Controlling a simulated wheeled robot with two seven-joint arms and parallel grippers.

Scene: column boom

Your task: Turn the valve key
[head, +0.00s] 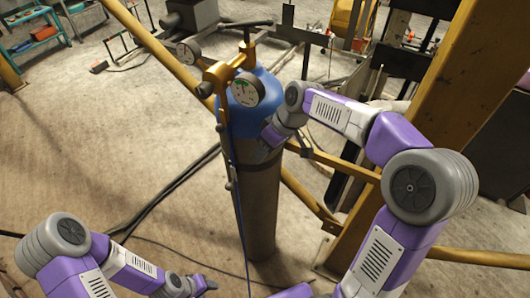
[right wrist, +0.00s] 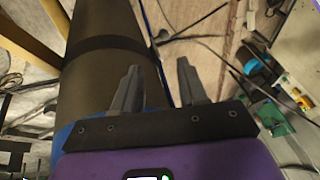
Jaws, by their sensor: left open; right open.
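A tall gas cylinder (head: 258,200) with a blue shoulder stands upright in the middle of the head view. A brass valve fitting with round gauges (head: 247,90) sits on its top. A dark T-shaped valve key (head: 247,24) stands above the fitting. My right gripper (right wrist: 156,75) is open and empty beside the cylinder (right wrist: 105,50), pointing down along it, below the key. Its fingers are hard to make out in the head view. My left gripper (head: 207,284) is low at the bottom, left of the cylinder and well away from the key.
A yellow beam (head: 160,50) crosses behind the cylinder, and a thick yellow post (head: 450,90) stands at the right. Dark hoses (head: 165,195) lie on the floor. A teal rack (head: 38,40) is at the far left. The floor at left is mostly clear.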

